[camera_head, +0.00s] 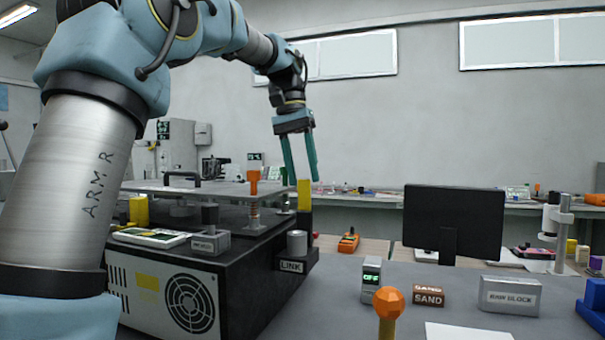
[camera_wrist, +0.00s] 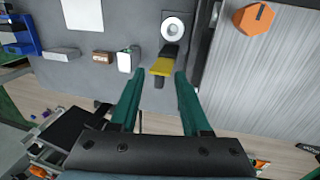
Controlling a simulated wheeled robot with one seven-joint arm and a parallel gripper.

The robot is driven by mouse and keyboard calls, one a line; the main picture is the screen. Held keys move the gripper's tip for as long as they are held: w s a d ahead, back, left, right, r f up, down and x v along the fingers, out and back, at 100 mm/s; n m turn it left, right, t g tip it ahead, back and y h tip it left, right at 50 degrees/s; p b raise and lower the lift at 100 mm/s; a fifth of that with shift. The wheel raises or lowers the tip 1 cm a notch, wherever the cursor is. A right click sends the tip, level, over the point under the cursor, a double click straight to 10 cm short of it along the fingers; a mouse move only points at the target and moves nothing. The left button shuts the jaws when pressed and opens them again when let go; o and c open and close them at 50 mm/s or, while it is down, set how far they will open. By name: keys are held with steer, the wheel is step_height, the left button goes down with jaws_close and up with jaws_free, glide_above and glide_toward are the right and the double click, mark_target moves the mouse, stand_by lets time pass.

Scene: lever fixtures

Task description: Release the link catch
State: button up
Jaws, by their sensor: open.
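The link catch stands at the right end of the black machine, above a plate marked LINK (camera_head: 291,266). It has an upright yellow lever (camera_head: 304,195) on a dark post and a silver cylinder (camera_head: 297,242) beside it. In the wrist view the yellow lever (camera_wrist: 161,66) appears between my fingertips, with the round silver cylinder top (camera_wrist: 173,28) just beyond. My gripper (camera_head: 303,178) is open, its green fingers pointing down close to the lever's top. In the wrist view my gripper (camera_wrist: 158,75) is empty. Whether a finger touches the lever cannot be told.
An OFF display (camera_head: 371,278), a SAND block (camera_head: 429,295), a RAW BLOCK (camera_head: 510,295) and a monitor (camera_head: 452,222) stand to the right.

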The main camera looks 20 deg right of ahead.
steer(key=shift+c, duration=0.3)
jaws_close()
steer(key=p, duration=0.3)
steer(key=shift+w+d+r+g+p, duration=0.15)
steer(key=shift+w+r+g+p, duration=0.15)
steer(key=shift+r+p, duration=0.1)
steer(key=p, duration=0.2)
steer(key=y+p, duration=0.1)
steer(key=shift+w+d+f+g+p, duration=0.1)
steer(key=shift+w+d+g+p, duration=0.15)
steer(key=shift+g+p, duration=0.15)
steer(key=w+f+g+y+p, duration=0.1)
steer(key=p, duration=0.6)
steer(key=shift+d+g+p, duration=0.3)
steer(key=shift+d, duration=0.1)
